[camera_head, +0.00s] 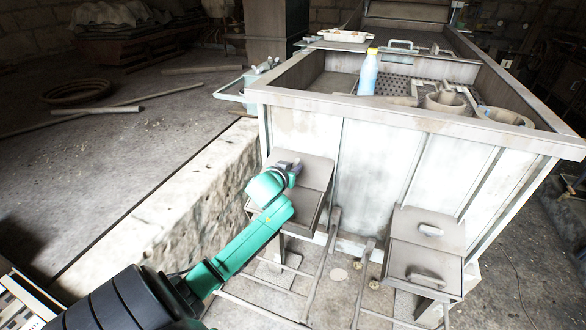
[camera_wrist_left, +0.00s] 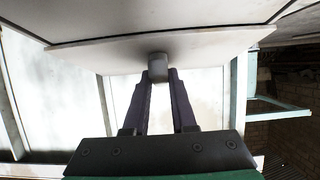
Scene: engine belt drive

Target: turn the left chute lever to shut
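The left chute (camera_head: 314,171) is a grey metal box on the front of the white-panelled tank. My left gripper (camera_head: 295,168) is at its upper face, and the gripper hides most of the lever there. In the left wrist view, the left chute lever (camera_wrist_left: 157,66) shows as a short dark grey rounded end. The fingertips of my left gripper (camera_wrist_left: 161,75) lie on either side of it with no clear gap, so they look shut on it. My right gripper is not in view.
The right chute (camera_head: 398,256) has two pale handles and hangs to the right. Metal rails (camera_head: 318,285) run along the floor below. A blue bottle (camera_head: 368,74) stands in the tank (camera_head: 300,97). A rough stone ledge (camera_head: 165,225) lies left of the tank.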

